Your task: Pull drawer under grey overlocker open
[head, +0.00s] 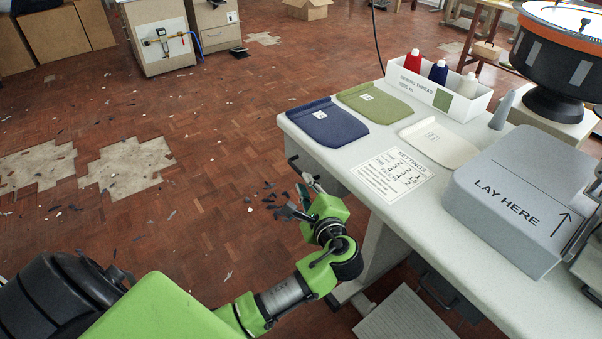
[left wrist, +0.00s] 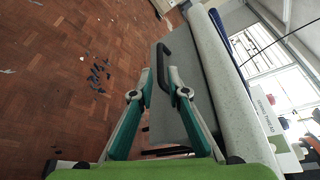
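A grey box-shaped machine (head: 525,195) marked "LAY HERE" stands on the white table, at the right in the head view. Under the table's near left corner is a grey drawer front (left wrist: 172,112) with a black bar handle (left wrist: 162,62); in the head view the handle (head: 294,166) shows just below the tabletop. My left gripper (head: 297,198) is at that handle. In the left wrist view its two fingers (left wrist: 160,76) stand apart, one either side of the handle's lower part. I cannot tell whether they touch it. My right gripper is not in view.
A second dark front with a handle (head: 438,289) shows lower under the table, below the machine side. On the white tabletop (head: 375,215) lie a blue pouch (head: 327,122), a green pouch (head: 374,101) and a settings sheet (head: 392,174). Open parquet floor (head: 200,220) lies left.

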